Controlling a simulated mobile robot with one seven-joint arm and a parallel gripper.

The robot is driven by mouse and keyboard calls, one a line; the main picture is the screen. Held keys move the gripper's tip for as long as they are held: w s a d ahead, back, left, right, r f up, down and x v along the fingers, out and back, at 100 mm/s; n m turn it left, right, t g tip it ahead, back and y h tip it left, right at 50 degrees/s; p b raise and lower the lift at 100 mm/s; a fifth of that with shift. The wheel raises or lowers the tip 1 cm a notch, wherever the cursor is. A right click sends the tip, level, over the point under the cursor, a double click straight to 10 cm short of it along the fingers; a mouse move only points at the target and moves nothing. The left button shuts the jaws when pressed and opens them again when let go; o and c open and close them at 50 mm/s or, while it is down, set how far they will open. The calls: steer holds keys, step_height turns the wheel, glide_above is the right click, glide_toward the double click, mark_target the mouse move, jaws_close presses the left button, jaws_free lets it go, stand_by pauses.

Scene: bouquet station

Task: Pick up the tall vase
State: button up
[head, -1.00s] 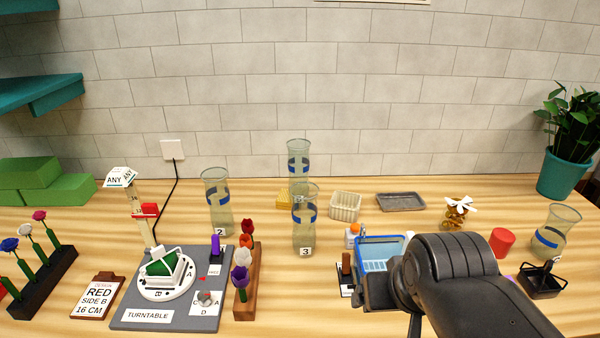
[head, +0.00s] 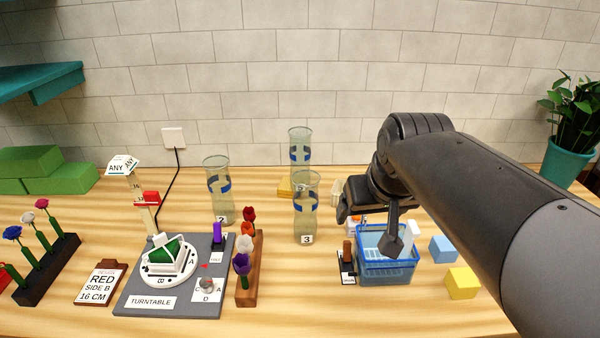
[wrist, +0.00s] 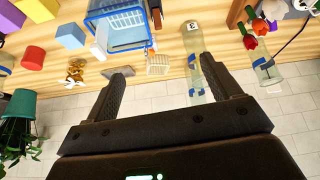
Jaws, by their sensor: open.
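Three clear vases with blue bands stand on the wooden table in the head view: vase 2 (head: 219,200), vase 3 (head: 306,215) in front, and a vase farther back (head: 300,150). Which one is the tall vase I cannot tell for sure. My gripper (head: 345,205) is to the right of vase 3, over the table, and partly hidden by my arm. In the wrist view my gripper (wrist: 165,66) is open and empty. Vase 3 (wrist: 199,66) appears near the right fingertip, its far part hidden by that finger, with no clear contact. Vase 2 (wrist: 263,62) is farther right.
A blue basket (head: 385,270) stands below my arm, with blue (head: 443,249) and yellow (head: 462,283) blocks beside it. A flower rack (head: 246,288) and turntable board (head: 190,305) are left. A pale small basket (wrist: 158,68) shows between my fingers. The tiled wall is behind.

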steer(key=w+a+r+n, duration=0.1)
steer(key=w+a+r, duration=0.1)
steer(key=w, duration=0.6)
steer(key=w+a+r+n, duration=0.1)
steer(key=w+a+r, duration=0.1)
steer(key=w, duration=0.6)
steer(key=n+y, duration=0.1)
steer(key=y, duration=0.1)
glide_above(305, 137)
steer(key=s+d, duration=0.1)
steer(key=s, duration=0.2)
step_height(305, 137, down, 4)
steer(key=r, duration=0.1)
steer(key=x, duration=0.5)
steer(key=shift+w+f, duration=0.2)
steer(key=shift+f, duration=0.2)
steer(key=x, duration=0.5)
steer(key=shift+w+a, duration=0.1)
steer(key=shift+a, duration=0.05)
steer(key=shift+r, duration=0.15)
jaws_close()
